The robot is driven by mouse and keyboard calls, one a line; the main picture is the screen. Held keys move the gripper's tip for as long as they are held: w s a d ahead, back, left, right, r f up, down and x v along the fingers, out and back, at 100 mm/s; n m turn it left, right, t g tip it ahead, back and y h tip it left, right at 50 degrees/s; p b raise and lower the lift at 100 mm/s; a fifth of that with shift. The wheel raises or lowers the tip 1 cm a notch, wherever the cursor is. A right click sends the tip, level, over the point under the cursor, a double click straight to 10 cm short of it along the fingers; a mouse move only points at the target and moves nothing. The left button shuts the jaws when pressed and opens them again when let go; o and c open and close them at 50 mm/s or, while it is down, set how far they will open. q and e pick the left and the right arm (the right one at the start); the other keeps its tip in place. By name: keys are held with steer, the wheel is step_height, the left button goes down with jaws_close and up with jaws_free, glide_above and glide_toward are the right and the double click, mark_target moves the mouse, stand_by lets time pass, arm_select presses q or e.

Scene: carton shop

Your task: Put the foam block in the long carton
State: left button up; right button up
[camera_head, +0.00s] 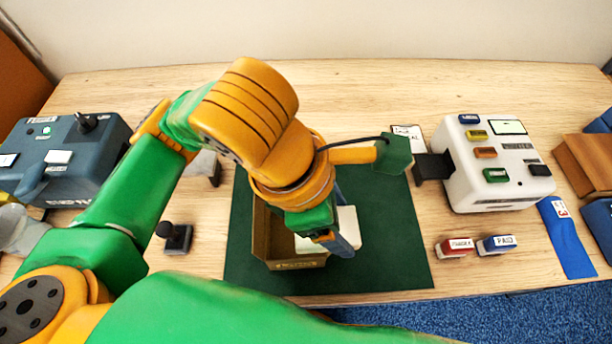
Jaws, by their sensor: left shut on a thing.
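The long carton (262,240) is brown and open at the top. It stands on the dark green mat (400,265), and my left arm hides much of it. My left gripper (335,240) points down at the carton's right side and is shut on the white foam block (349,226). The block shows on both sides of the fingers, and its middle is hidden. It overlaps the carton's right part in the picture. I cannot tell how far it is inside or above the carton. My right gripper is out of view.
A white machine (497,185) with coloured labels stands right of the mat. Two stamps, one red (455,247) and one blue (497,245), lie in front of it. A dark machine (65,150) is at left, with a black-handled stamp (175,238) nearer. The mat's right part is clear.

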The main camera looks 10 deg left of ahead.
arm_select(q)
steer(key=w, duration=0.1)
steer(key=w+a, duration=0.1)
steer(key=shift+w+a+f+p, duration=0.15)
steer(key=shift+w+f+p, duration=0.2)
steer(key=shift+f+p, duration=0.05)
steer(key=w+a+f+p, duration=0.1)
steer(key=w+a+f, duration=0.1)
steer(key=f, duration=0.1)
steer(key=w+a+f+p, duration=0.2)
steer(key=w+f, duration=0.1)
steer(key=f, duration=0.1)
steer(key=w+a+f+p, duration=0.1)
steer(key=w+a+f, duration=0.1)
steer(key=a+f, duration=0.1)
steer(key=shift+w+f+p, duration=0.35)
steer(key=shift+w+f, duration=0.05)
steer(key=shift+f, duration=0.35)
steer(key=shift+w+f, duration=0.1)
steer(key=shift+f, duration=0.15)
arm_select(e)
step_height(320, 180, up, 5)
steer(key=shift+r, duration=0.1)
arm_select(q)
steer(key=shift+f+b, duration=0.55)
steer(key=shift+b, duration=0.4)
steer(key=o, duration=1)
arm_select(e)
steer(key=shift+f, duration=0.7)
